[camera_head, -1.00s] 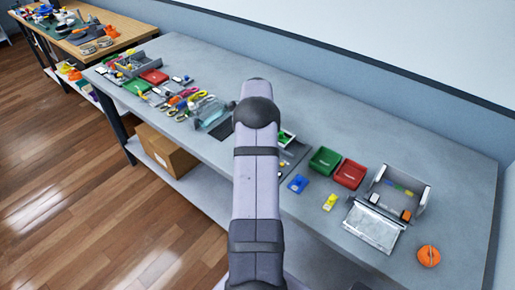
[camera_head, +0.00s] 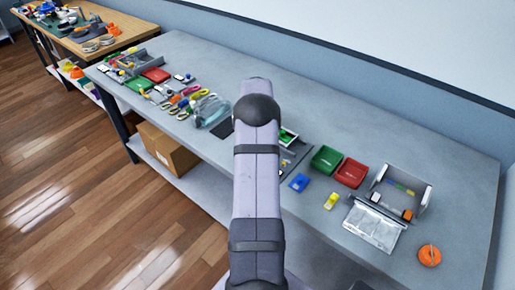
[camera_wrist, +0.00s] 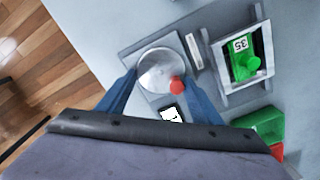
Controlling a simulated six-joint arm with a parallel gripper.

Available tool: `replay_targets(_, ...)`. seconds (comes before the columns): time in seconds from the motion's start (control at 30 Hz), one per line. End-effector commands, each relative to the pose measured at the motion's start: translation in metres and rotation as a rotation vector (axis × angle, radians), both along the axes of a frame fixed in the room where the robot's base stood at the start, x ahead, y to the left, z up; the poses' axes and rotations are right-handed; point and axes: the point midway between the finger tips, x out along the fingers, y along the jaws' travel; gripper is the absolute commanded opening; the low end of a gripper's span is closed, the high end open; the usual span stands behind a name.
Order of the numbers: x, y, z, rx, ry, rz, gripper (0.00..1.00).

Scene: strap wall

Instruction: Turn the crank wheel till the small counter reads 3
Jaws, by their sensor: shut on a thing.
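In the wrist view the crank wheel (camera_wrist: 155,72) is a round silver disc with a red knob (camera_wrist: 178,86) at its lower right. My gripper (camera_wrist: 160,75) has its two blue fingers on either side of the wheel, shut on it. The small counter (camera_wrist: 169,115) is a white window in a dark frame just below the wheel; its digit is too small to read. In the head view my arm hides the wheel, the counter and the fingers.
A green block marked 35 (camera_wrist: 243,60) sits in a grey frame right of the wheel. A green bin (camera_head: 326,159) and a red bin (camera_head: 350,173) stand right of my arm, near an open grey box (camera_head: 401,190).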

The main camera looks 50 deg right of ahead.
Motion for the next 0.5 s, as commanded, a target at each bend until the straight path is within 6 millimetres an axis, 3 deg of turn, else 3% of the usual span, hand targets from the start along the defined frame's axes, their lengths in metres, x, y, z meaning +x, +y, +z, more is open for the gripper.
replay_targets(0.5, 0.0014, 0.0008, 0.0000, -0.001, -0.002, -0.097, 0.37)
